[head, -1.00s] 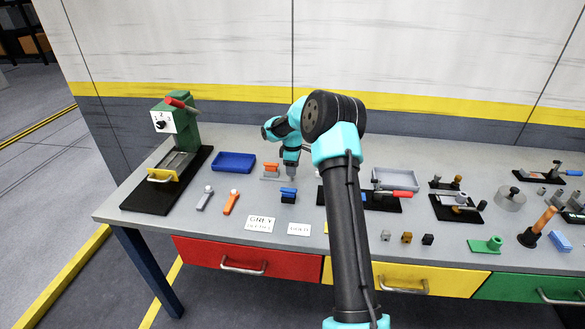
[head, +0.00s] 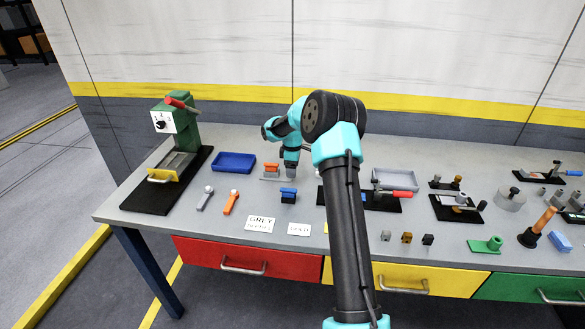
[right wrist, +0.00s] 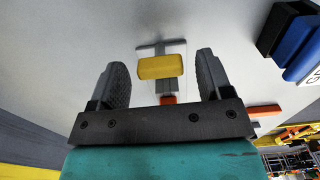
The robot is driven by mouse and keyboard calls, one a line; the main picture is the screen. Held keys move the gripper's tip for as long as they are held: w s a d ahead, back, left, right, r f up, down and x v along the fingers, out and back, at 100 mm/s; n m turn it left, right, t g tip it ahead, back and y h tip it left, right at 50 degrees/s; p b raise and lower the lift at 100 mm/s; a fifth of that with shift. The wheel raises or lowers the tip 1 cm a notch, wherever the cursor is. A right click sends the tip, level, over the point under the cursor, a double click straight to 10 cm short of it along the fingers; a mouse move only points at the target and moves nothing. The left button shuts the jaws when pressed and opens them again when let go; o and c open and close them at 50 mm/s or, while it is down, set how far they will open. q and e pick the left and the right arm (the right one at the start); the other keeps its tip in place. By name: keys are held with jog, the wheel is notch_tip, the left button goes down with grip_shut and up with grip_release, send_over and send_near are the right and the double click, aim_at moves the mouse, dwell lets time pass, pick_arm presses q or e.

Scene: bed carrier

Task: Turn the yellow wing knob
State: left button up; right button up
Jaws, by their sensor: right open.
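The yellow wing knob (right wrist: 160,66) shows in the right wrist view as a yellow bar over a pale plate (right wrist: 146,51). It lies between the two fingers of my right gripper (right wrist: 161,75), with a gap on each side. The gripper is open and points down over the bench; in the head view my right gripper (head: 291,173) is beside the orange part (head: 271,168) of a small grey-based fixture. The knob is hidden behind the gripper in the head view. My left gripper is not in view.
A blue tray (head: 233,161) stands left of the fixture, and a blue clamp-like block (head: 288,195) in front of it. A green press (head: 178,128) is at the far left. A red-handled fixture (head: 385,196) and several small parts are to the right.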

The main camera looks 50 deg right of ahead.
notch_tip(320, 180, up, 17)
jog(key=shift+r, duration=0.2)
dwell(0.6)
jog(key=shift+a, duration=0.1)
